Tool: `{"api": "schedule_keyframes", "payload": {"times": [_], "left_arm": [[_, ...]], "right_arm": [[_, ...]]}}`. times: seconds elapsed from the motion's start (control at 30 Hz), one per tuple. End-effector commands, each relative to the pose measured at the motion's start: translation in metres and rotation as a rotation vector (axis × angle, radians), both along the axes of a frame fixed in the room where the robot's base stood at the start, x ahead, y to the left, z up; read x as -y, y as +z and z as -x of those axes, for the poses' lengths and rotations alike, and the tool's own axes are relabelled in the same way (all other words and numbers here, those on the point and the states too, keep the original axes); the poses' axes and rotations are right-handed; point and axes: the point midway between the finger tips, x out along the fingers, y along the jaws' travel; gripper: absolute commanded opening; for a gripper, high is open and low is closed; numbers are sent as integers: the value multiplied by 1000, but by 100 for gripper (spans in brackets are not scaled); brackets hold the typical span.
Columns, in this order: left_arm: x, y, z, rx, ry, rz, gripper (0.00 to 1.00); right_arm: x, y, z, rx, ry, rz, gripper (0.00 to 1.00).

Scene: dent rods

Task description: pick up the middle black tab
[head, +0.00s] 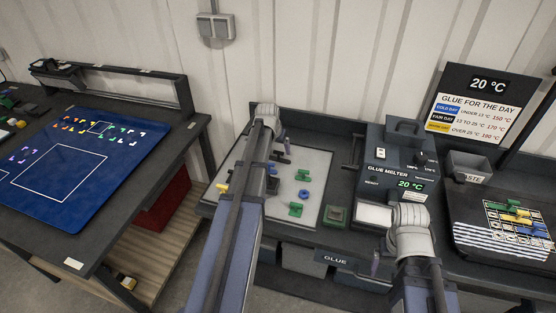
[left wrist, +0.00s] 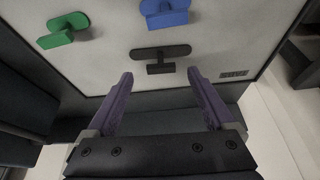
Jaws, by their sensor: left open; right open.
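A black tab (left wrist: 161,58) with a wide bar and a short stem lies on the pale board (left wrist: 110,67) in the left wrist view. I cannot make it out in the head view, where my left arm covers part of the board (head: 319,180). My left gripper (left wrist: 160,76) is open and empty. Its two purple fingers stand either side of the tab's line, with the tab just beyond the tips. My right gripper (head: 376,263) is at the front of the bench, away from the board, and its jaws are hard to see.
A green tab (left wrist: 62,32) and a blue tab (left wrist: 165,13) lie near the black one. The head view shows green tabs (head: 303,175) and a blue piece (head: 304,194). The glue melter (head: 398,165) stands right of the board. A blue mat (head: 115,165) lies on the left table.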

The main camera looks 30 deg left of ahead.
Motion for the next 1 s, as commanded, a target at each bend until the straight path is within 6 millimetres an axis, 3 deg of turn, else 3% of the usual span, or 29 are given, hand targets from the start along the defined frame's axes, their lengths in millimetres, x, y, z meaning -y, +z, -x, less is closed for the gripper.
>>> {"api": "schedule_keyframes", "payload": {"times": [0.17,0.5,0.8,1.0], "left_arm": [[-1,-6,-3,0,0,0,88],[-5,-45,-19,0,0,0,88],[-5,-46,-21,0,0,0,88],[-5,-46,-21,0,0,0,67]], "right_arm": [[0,-6,0,0,0,0,86],[0,-45,0,0,0,0,86],[0,-46,0,0,0,0,86],[0,-46,0,0,0,0,86]]}}
